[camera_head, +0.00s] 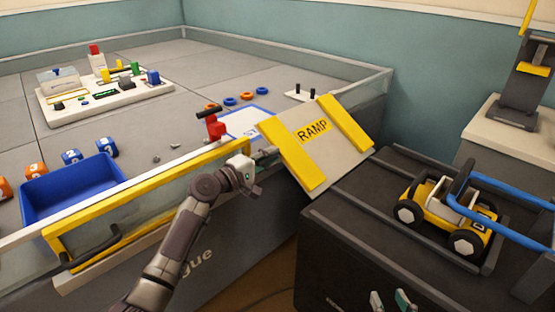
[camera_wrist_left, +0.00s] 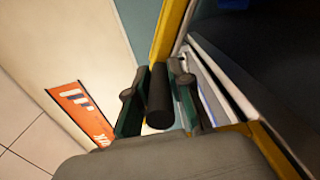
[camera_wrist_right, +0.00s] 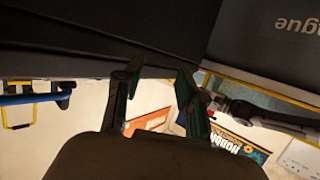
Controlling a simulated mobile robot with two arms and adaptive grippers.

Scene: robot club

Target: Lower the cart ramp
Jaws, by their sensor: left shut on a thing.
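The ramp (camera_head: 345,160) is a beige board with two yellow stripes and the word RAMP. It is tilted, between the arena and the dark cart (camera_head: 325,255). My left gripper (camera_head: 262,172) is at the ramp's left edge. In the left wrist view it (camera_wrist_left: 158,95) is shut on a dark round bar (camera_wrist_left: 159,100). The fingers mostly hide this bar in the head view, and how it joins the ramp is unclear. My right gripper (camera_head: 390,302) is low in front of the cart. In the right wrist view its fingers (camera_wrist_right: 157,90) are apart and empty.
A yellow and black buggy (camera_head: 450,215) stands on the cart, near a blue handle rail (camera_head: 510,190). A yellow-framed gate (camera_head: 150,205) and a blue bin (camera_head: 70,190) are left of the ramp. A red post (camera_head: 215,128) stands just behind my left gripper.

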